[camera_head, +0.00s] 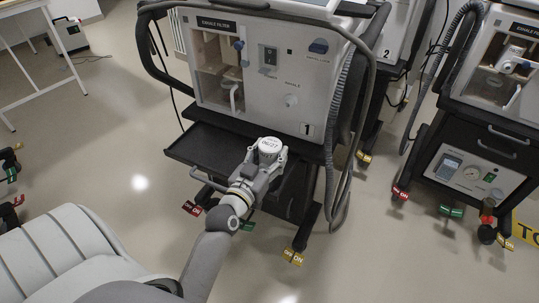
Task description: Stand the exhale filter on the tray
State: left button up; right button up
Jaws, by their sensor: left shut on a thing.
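The exhale filter (269,146) is a white, round, canister-like part with dark print on its top. My left gripper (265,158) is shut on it and holds it about upright at the right part of the black tray (205,148). The tray juts out from the front of ventilator 1 (275,85). I cannot tell whether the filter's base touches the tray, as the gripper hides it. The bare left part of the tray is clear. My right gripper is not in view.
The "EXHALE FILTER" bay (217,75) on ventilator 1 shows its inside above the tray. A grey hose (340,130) hangs at the right side. A handle (208,180) sits below the tray. Another ventilator (490,90) stands at right, with open floor between.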

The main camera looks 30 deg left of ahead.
pick_arm(q)
jog(key=o, duration=1)
jog(key=shift+f, duration=0.1)
